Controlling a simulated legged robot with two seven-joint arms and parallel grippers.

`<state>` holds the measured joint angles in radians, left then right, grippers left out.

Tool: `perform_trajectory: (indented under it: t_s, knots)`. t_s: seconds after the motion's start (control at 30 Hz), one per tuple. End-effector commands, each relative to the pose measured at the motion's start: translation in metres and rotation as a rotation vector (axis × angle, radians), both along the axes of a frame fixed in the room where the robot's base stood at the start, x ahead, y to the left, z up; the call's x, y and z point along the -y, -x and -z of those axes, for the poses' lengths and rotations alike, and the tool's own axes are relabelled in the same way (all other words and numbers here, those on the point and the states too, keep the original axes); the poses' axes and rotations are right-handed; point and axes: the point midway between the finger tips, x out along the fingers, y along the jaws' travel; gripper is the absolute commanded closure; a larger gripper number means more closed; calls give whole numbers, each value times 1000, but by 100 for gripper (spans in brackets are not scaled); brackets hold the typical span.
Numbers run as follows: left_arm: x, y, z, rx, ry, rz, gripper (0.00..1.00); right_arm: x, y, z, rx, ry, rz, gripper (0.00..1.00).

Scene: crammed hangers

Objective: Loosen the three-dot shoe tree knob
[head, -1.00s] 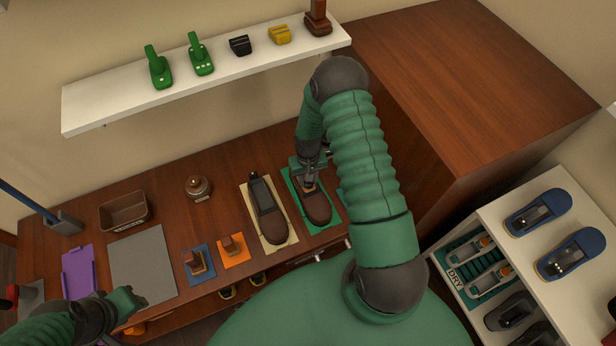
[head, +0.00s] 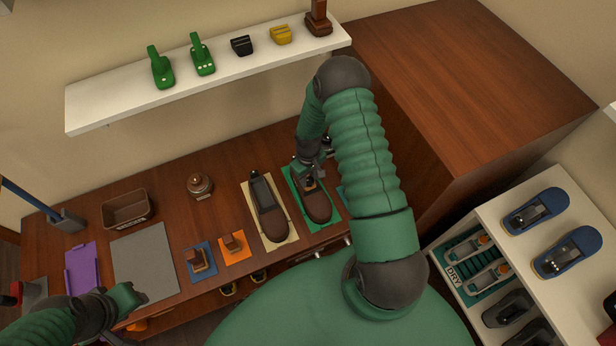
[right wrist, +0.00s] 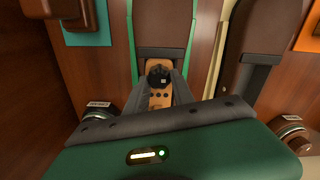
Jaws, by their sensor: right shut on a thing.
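A brown shoe (head: 317,206) lies on a green mat (head: 332,224) on the bench, toe toward me. In the right wrist view, a light wooden shoe tree (right wrist: 160,100) sits in this shoe (right wrist: 165,28). It has a black knob (right wrist: 158,76) and small dark dots, too small to count surely. My right gripper (head: 312,172) is at the shoe's opening. In the right wrist view its fingers (right wrist: 158,84) are shut on the knob, one on each side. My left gripper (head: 132,296) hangs over the bench's front left, far from the shoe; its fingers are unclear.
A second brown shoe (head: 268,212) on a cream mat (head: 285,228) stands close on the left. A white shelf (head: 110,108) with brushes is above, and a tall wooden cabinet (head: 470,70) is at right. A white rack (head: 480,215) holds blue shoes.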

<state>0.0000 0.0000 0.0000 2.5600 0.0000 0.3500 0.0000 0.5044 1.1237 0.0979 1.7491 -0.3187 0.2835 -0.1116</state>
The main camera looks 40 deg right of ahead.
Motion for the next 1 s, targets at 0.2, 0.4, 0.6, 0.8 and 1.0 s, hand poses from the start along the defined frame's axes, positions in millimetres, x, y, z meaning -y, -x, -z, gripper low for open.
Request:
perform_trajectory:
  t_s: [0.2, 0.4, 0.6, 0.8, 1.0]
  knots:
    - [0, 0, 0, 0, 0, 0, 64, 1, 1, 0, -1, 1, 2, 70]
    - [0, 0, 0, 0, 0, 0, 64, 0, 0, 0, -1, 1, 2, 48]
    - [0, 0, 0, 0, 0, 0, 64, 0, 0, 0, 0, 0, 2, 48]
    - [0, 0, -4, 0, 0, 0, 64, 1, -1, -18, 2, 1, 2, 48]
    - [0, 0, -12, 0, 0, 0, 64, 1, -2, -74, 4, 2, 1, 48]
